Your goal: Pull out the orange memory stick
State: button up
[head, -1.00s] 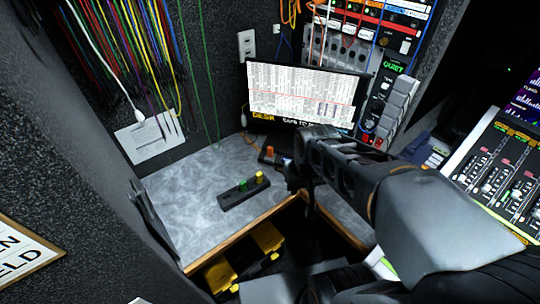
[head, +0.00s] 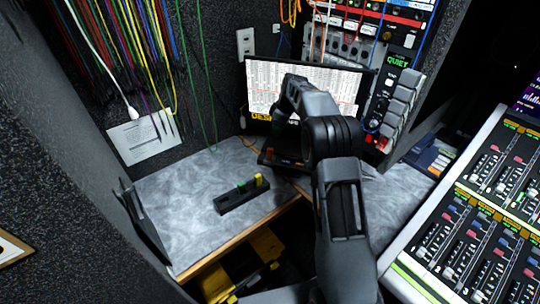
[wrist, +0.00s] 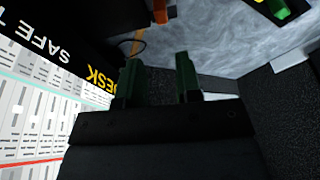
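The orange memory stick (head: 269,152) stands upright in a low dark holder (head: 285,163) on the grey desk, below the monitor. In the wrist view the orange stick (wrist: 161,12) shows at the top edge, ahead of my fingertips and partly cut off. My gripper (wrist: 157,62) is open, with nothing between its two fingers, and apart from the stick. In the head view my arm covers the right part of the holder, and I cannot make out the fingertips.
A second black holder (head: 243,199) with a green stick (head: 241,186) and a yellow stick (head: 258,180) stands nearer the desk's front edge. The monitor (head: 262,88) is close beside my gripper. A mixing console (head: 470,215) is at right. Bare desk (head: 180,215) lies at left.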

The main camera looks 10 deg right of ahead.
aim_at(270, 149)
jog(key=x, duration=1.4)
jog(key=shift+s+d, duration=0.1)
jog(key=shift+c, duration=0.4)
grip_shut()
